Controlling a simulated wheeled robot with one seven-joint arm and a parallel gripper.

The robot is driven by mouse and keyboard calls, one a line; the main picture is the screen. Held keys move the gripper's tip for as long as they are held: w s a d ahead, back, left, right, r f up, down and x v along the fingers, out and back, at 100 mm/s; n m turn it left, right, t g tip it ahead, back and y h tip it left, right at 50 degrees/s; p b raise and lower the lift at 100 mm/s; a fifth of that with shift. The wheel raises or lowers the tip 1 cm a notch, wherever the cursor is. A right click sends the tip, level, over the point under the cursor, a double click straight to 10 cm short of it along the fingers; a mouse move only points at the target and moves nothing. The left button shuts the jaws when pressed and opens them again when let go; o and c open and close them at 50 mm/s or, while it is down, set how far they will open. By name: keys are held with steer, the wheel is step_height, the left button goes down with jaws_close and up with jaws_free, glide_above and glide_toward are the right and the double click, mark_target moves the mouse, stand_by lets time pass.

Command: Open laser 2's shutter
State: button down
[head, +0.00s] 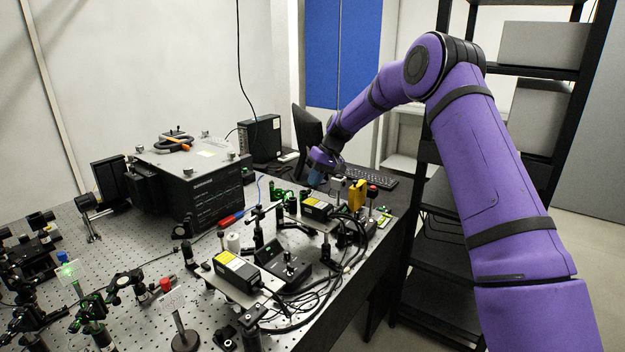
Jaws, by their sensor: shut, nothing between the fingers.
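Two black laser boxes with yellow labels stand on the optical bench: one nearer (237,270) and one farther back (316,209). I cannot read which is laser 2, and I cannot make out the shutter or its state. My gripper (314,179) is at the end of the purple arm, small in the picture, just above and behind the farther laser. It is shut and empty. I cannot tell if it touches anything.
A large black instrument box (205,195) stands at the back of the perforated bench (115,222). A yellow part (357,195) stands right of the farther laser. Black cables (325,285) loop near the bench's right edge. Several optic posts crowd the left front.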

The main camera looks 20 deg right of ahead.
steer(key=shift+s+a, duration=0.1)
steer(key=shift+a, duration=0.05)
steer(key=shift+s+a+f, duration=0.25)
steer(key=shift+s+a, duration=0.15)
steer(key=shift+a, duration=0.15)
steer(key=shift+r, duration=0.1)
steer(key=shift+a+r, duration=0.2)
steer(key=shift+r, duration=0.05)
steer(key=r, duration=0.2)
steer(key=a+r, duration=0.1)
steer(key=shift+s+r, duration=0.3)
steer(key=shift+r, duration=0.05)
steer(key=v, duration=0.9)
steer(key=shift+w+d+f, duration=0.1)
